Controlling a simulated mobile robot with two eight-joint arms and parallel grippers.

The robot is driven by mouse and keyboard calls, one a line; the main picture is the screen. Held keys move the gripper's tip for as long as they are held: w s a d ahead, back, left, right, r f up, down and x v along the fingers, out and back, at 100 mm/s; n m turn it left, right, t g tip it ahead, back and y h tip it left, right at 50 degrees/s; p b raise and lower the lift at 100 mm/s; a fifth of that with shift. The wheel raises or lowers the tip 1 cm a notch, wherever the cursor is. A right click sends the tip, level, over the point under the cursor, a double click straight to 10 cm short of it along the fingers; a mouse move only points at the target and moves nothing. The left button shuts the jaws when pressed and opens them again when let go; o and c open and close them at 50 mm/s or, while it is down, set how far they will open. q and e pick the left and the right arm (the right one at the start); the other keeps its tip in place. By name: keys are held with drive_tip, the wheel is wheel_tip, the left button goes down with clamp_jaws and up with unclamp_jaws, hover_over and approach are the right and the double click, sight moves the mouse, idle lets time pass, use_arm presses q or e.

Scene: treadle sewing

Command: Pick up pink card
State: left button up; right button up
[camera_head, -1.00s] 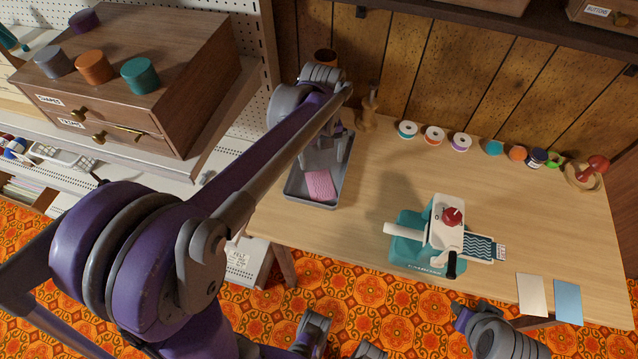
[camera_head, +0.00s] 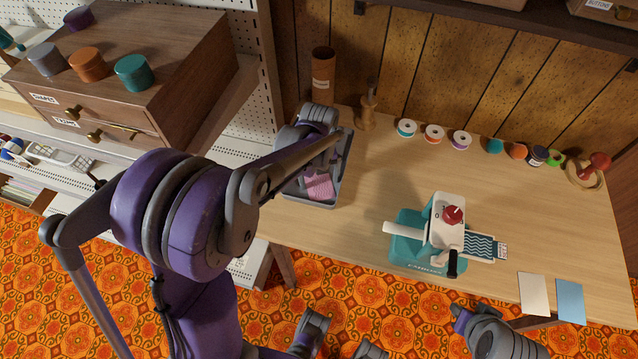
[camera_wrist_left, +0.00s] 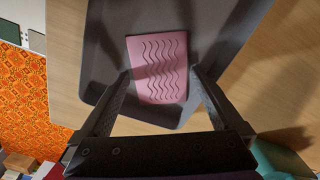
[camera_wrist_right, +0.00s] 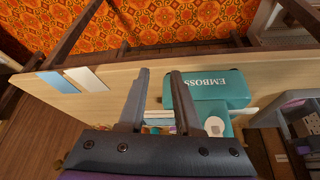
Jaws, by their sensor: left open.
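The pink card (camera_head: 319,187) lies in the grey tray (camera_head: 333,199) at the left end of the table. In the left wrist view the card (camera_wrist_left: 160,62) shows wavy embossed lines and lies flat in the tray (camera_wrist_left: 108,30). My left gripper (camera_wrist_left: 159,72) is open, with one finger at each side of the card's near end. Whether the fingers touch the card I cannot tell. In the head view my left arm hides part of the tray. My right gripper (camera_wrist_right: 155,72) is open and empty near the table's front edge, toward the teal embosser (camera_wrist_right: 220,92).
The embosser (camera_head: 412,248) stands mid-table with a teal wavy card (camera_head: 480,246) at its side. A white card (camera_head: 533,294) and a blue card (camera_head: 570,301) lie at the front right. Thread spools (camera_head: 434,132) line the back. A brown cylinder (camera_head: 323,75) stands behind the tray.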

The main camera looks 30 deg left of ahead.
use_arm(q)
drive_tip(key=c, duration=1)
